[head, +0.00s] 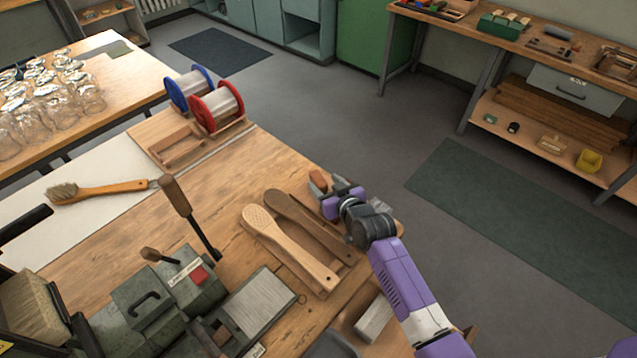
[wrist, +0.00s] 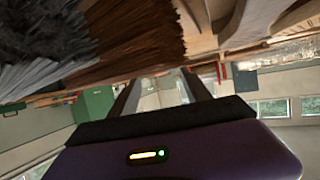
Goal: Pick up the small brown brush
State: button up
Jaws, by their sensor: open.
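My gripper (head: 330,200) is low over the far right corner of the workbench. In the wrist view its two dark fingers (wrist: 160,92) stand apart with a gap between them, and nothing shows held in it. A small reddish-brown piece (head: 317,180) is beside the fingertips in the head view, partly hidden by the gripper; I cannot tell for sure that it is the small brown brush. In the wrist view brown bristles (wrist: 140,35) are very close above the fingers, with dark grey bristles (wrist: 40,35) to their left.
Light (head: 285,245) and dark (head: 305,222) wooden brush bodies lie just left of my gripper. A long-handled brush (head: 100,190) lies at the left. Red and blue spools (head: 215,105) stand at the back. A grey machine (head: 165,290) fills the front.

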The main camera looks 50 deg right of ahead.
aim_at(320, 180)
jog(key=shift+x, duration=2.4)
jog(key=shift+f, duration=0.1)
grip_shut()
